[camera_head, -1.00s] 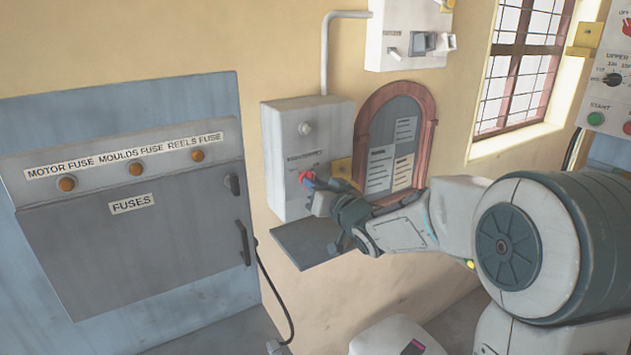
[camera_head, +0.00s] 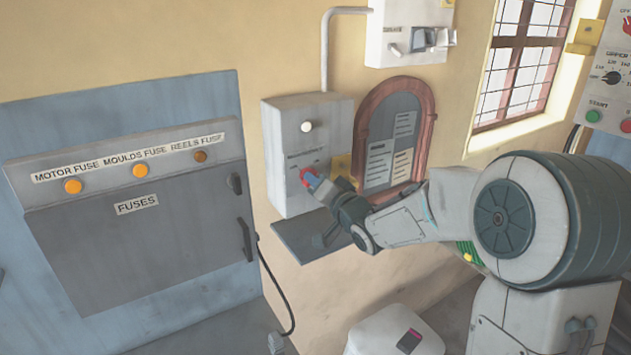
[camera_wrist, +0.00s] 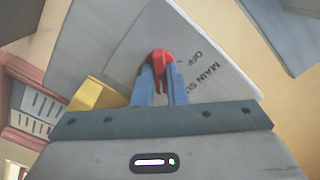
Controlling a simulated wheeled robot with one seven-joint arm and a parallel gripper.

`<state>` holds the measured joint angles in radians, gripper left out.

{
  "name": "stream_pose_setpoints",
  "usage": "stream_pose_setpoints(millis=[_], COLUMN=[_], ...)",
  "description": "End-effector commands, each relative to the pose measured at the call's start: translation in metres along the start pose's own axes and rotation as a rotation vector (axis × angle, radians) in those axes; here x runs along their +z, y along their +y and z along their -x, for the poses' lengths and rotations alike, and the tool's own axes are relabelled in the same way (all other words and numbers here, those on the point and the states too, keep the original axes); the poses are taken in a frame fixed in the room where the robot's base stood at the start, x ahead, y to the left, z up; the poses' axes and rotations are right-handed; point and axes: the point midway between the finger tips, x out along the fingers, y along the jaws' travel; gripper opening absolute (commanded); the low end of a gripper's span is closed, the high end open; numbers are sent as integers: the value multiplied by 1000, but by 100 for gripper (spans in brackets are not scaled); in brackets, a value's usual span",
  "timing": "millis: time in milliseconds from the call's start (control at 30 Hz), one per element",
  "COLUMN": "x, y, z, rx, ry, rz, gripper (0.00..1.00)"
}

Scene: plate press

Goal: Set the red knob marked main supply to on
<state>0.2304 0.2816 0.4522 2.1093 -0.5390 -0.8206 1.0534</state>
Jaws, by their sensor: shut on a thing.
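The red knob (camera_head: 307,176) is on the front of a light grey box (camera_head: 285,149) on the wall. In the wrist view the red knob (camera_wrist: 161,57) sits between the two blue fingertips of my gripper (camera_wrist: 160,78), which is shut on it. Beside it the panel lettering reads "MAIN SU..." and "OFF"; the rest is hidden. In the head view my gripper (camera_head: 314,184) reaches the knob from the lower right. A round lamp (camera_head: 306,126) above the knob glows white.
A grey fuse cabinet (camera_head: 140,225) stands at left, with two of its three lamps lit orange. A grey shelf (camera_head: 300,238) juts out below the knob box. An arched notice board (camera_head: 396,140) hangs right of the box. A white bin-like object (camera_head: 395,333) stands below.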

Motion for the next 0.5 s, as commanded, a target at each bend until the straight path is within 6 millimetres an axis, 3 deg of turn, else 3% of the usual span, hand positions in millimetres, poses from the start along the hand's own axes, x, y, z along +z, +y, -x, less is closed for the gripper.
stream_pose_setpoints(millis=[333,367,433,500], x=[2,2,2,2], y=[1,1,1,1], z=[0,0,0,0], rx=[3,3,3,2], ry=[-4,-4,-4,-3], rz=[-6,-6,-6,-5], gripper=[0,15,34,34])
